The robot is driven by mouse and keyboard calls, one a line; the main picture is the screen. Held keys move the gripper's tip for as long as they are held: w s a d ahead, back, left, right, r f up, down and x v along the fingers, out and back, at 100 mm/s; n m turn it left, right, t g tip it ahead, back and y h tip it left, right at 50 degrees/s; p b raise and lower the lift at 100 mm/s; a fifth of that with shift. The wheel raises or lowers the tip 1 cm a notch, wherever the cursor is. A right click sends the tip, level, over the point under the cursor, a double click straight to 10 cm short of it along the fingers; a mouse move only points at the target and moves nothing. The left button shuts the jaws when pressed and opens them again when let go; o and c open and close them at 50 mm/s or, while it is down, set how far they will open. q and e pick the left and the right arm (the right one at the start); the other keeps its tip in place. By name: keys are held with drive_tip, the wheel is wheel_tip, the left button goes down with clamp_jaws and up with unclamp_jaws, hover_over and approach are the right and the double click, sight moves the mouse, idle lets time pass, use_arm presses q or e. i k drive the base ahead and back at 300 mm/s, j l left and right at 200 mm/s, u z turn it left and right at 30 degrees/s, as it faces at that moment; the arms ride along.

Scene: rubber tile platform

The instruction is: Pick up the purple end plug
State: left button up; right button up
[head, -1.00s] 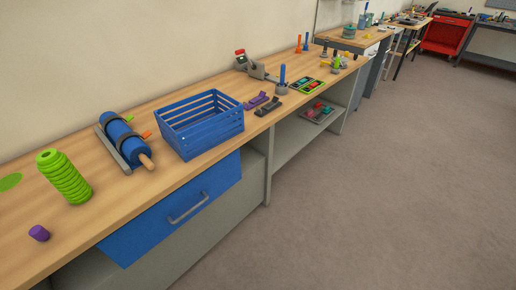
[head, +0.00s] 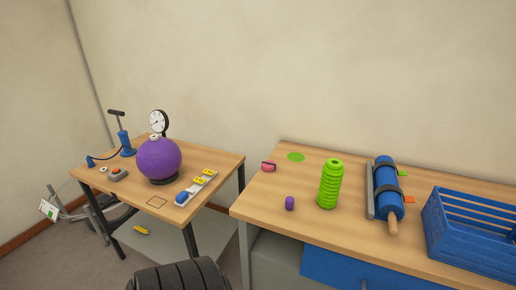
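The purple end plug (head: 290,203) is a small purple cylinder on the wooden workbench (head: 262,207), near its left front part in the head view. It stands to the left of a green ribbed cylinder (head: 330,184), apart from it. Neither of my grippers shows in the head view, so I cannot see whether they are open or shut.
A blue roller (head: 387,190) in a grey holder and a blue slatted crate (head: 470,240) stand to the right. A pink item (head: 268,167) lies at the back left. A separate table (head: 130,189) holds a purple ball (head: 159,159). A black ribbed object (head: 180,277) is in front.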

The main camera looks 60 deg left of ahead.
sight(289, 201)
drive_tip(key=u, duration=1.6)
